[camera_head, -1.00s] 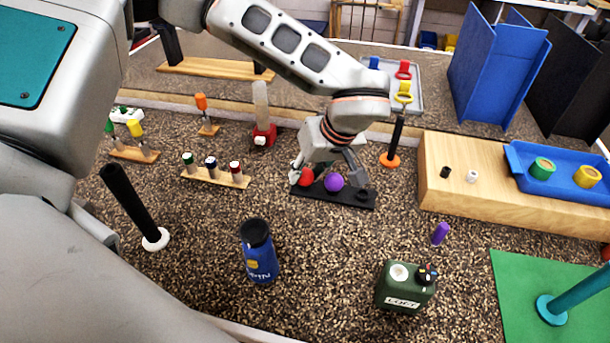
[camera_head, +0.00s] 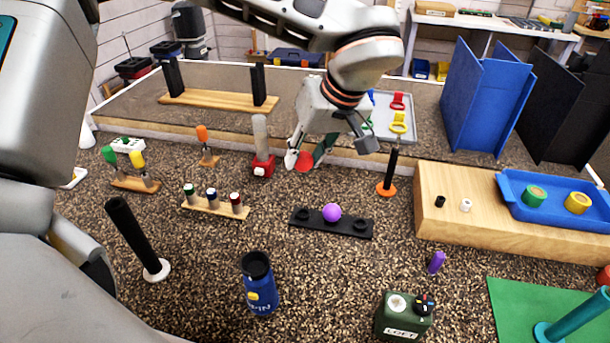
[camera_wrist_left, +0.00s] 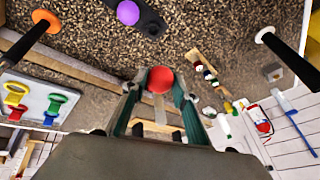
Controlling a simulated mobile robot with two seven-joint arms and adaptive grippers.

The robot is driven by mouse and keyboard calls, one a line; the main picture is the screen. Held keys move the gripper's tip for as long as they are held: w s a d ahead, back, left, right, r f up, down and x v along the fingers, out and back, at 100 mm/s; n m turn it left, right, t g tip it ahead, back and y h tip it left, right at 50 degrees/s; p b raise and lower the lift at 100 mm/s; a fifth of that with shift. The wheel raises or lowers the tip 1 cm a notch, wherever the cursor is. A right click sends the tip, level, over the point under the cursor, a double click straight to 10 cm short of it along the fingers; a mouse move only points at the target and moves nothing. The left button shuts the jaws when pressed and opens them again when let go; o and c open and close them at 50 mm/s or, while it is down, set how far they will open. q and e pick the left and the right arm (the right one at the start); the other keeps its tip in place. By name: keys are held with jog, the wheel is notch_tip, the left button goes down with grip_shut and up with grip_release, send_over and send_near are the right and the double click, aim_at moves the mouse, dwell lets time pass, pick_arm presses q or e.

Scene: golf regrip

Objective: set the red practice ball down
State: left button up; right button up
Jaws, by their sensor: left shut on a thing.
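The red practice ball (camera_head: 304,162) is held between the fingertips of my left gripper (camera_head: 308,154), which is shut on it. The ball is up off the bench, above and behind the black rack (camera_head: 350,224). The left wrist view also shows the red ball (camera_wrist_left: 160,79) between the two green-lined fingers. A purple ball (camera_head: 332,212) sits in the middle of the rack. The rack's two end places look empty. My right gripper is not in view.
A red-based upright post (camera_head: 262,160) stands just left of the gripper. A black post on an orange base (camera_head: 387,189) stands to the right. A blue bottle (camera_head: 260,288) and a green can (camera_head: 399,324) stand in front. Speckled surface between them is clear.

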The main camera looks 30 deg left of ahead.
aim_at(305, 154)
pick_arm(q)
notch_tip(305, 154, up, 6)
jog(key=shift+f+p, duration=0.25)
jog(key=shift+p, duration=0.05)
jog(key=shift+r, duration=0.65)
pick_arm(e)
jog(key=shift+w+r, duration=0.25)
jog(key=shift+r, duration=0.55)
